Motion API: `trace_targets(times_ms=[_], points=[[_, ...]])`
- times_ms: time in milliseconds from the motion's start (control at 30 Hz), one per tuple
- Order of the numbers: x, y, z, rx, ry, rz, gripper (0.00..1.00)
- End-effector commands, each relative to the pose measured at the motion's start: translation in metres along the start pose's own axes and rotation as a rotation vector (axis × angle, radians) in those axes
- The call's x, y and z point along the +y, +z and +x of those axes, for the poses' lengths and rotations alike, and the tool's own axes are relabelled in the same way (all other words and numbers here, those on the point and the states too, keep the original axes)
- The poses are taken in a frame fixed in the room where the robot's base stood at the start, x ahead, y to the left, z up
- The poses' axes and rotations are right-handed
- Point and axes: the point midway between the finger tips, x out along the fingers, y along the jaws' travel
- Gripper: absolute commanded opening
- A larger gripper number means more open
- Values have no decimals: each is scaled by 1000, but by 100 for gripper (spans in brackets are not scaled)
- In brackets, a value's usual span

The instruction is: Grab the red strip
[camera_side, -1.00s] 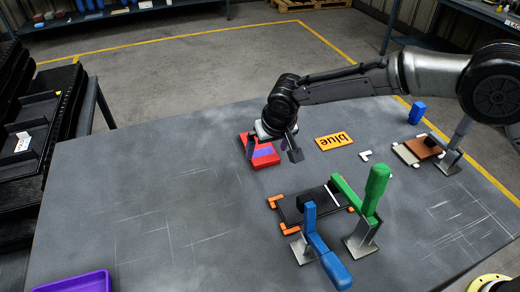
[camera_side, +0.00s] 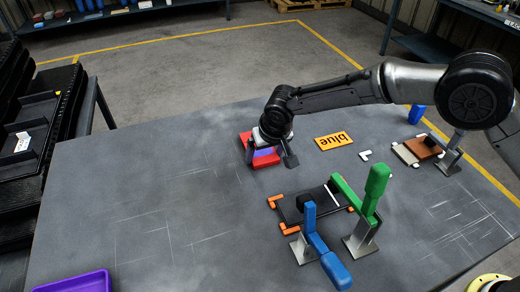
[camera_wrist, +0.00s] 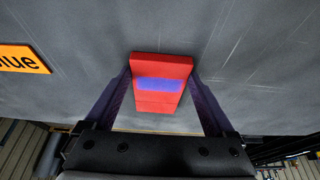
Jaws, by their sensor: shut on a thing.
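The red strip (camera_side: 264,163) is a thick red block with a blue-purple patch on top, at the far middle of the grey table (camera_side: 150,185). My gripper (camera_side: 268,157) is over it with a finger on each side. In the wrist view the red strip (camera_wrist: 161,97) lies lengthwise between the two dark fingers of my gripper (camera_wrist: 160,76), which are shut on its sides. The strip appears to be at table level; any small gap beneath is hidden.
An orange plate marked "blue" (camera_side: 333,141) lies to the right. A black belt unit with orange corners (camera_side: 317,203) stands in front, with blue (camera_side: 324,250) and green (camera_side: 376,188) levers. A purple tray (camera_side: 75,282) is at the near left.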

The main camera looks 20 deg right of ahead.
Motion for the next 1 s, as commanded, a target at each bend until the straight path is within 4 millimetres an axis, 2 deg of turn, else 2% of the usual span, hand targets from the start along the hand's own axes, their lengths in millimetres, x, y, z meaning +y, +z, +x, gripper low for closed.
trace_targets(times_ms=[267, 467, 533, 767, 833, 1000], points=[[0, -2, -4, 3, -2, 0, 25], [-1, -10, -21, 6, -4, 2, 25], [-1, -14, -32, 6, -3, 1, 25], [20, 1, -91, 7, -4, 1, 25], [27, 8, -109, 4, -3, 1, 25], [45, 32, -133, 3, -2, 0, 25]])
